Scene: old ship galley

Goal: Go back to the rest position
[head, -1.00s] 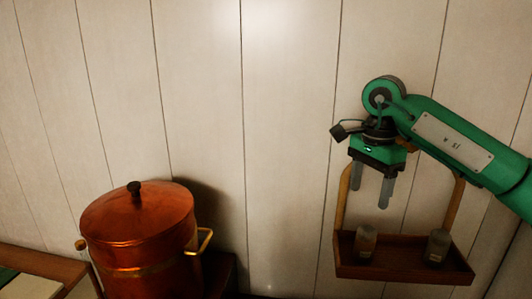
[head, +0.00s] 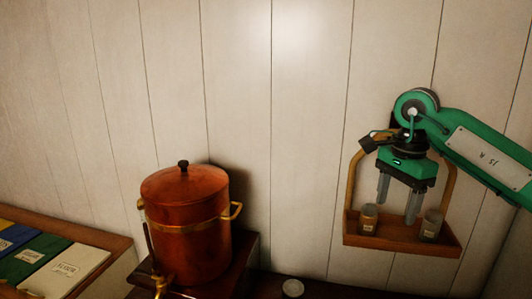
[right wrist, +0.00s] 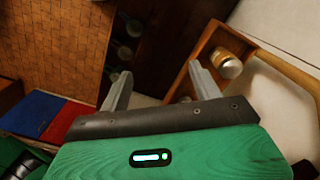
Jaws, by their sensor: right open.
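My right gripper (head: 399,200) is at the right of the head view, its arm coming in from the right edge. Its two grey fingers point down, apart and empty, in front of the hanging wooden shelf (head: 402,245). In the right wrist view the open fingers (right wrist: 160,85) show nothing between them. The shelf holds two small jars, a left jar (head: 368,219) and a right jar (head: 431,226). The fingertips look close to the jars in the head view; I cannot tell the depth between them. My left gripper is not in view.
A copper urn (head: 183,215) with a lid and tap stands on a dark wooden stand left of centre. A wooden tray (head: 110,240) with blue, green and white packets is at lower left. A small pale round thing (head: 293,288) sits at the bottom. Panelled wall lies behind.

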